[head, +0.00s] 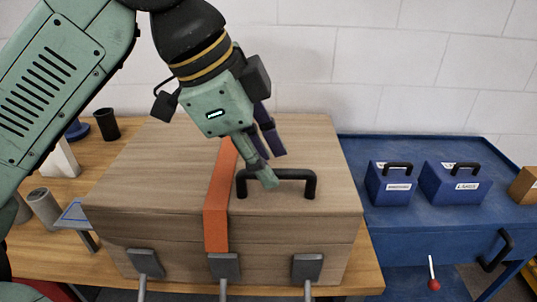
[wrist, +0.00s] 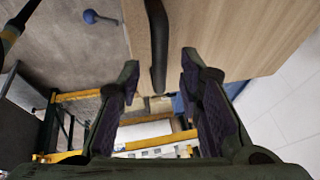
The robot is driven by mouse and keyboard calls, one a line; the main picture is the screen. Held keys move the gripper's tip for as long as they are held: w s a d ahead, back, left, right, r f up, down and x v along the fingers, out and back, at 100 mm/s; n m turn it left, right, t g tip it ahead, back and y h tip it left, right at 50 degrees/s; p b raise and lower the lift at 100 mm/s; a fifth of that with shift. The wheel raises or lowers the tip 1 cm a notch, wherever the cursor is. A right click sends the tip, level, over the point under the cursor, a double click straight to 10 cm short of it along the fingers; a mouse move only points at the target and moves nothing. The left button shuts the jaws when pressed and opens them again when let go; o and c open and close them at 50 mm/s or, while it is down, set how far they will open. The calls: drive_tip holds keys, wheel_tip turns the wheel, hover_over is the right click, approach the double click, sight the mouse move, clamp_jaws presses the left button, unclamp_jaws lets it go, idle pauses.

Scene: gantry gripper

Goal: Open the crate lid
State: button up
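The wooden crate (head: 150,262) stands on a wooden table, and its lid (head: 170,170) is down. A black handle (head: 298,174) stands up from the lid. An orange strap (head: 216,215) runs over the lid and down the front, left of the handle. Grey latches (head: 308,267) sit along the front; I cannot tell whether they are fastened. My gripper (head: 271,165) is open and tilted downward at the handle's left part, which one finger partly hides. In the wrist view the handle (wrist: 157,45) shows between the open fingertips (wrist: 161,72), not clamped; contact is unclear.
A blue bench (head: 430,225) on the right carries two blue boxes with black handles (head: 390,187) and a small orange-brown box (head: 525,185). Dark and grey cups (head: 107,124) stand left of the crate. A white block wall (head: 420,70) is behind.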

drive_tip(key=shift+w+d+f, duration=0.1)
drive_tip(key=shift+d+f, duration=0.15)
drive_tip(key=shift+f, duration=0.3)
clamp_jaws()
idle(0.5)
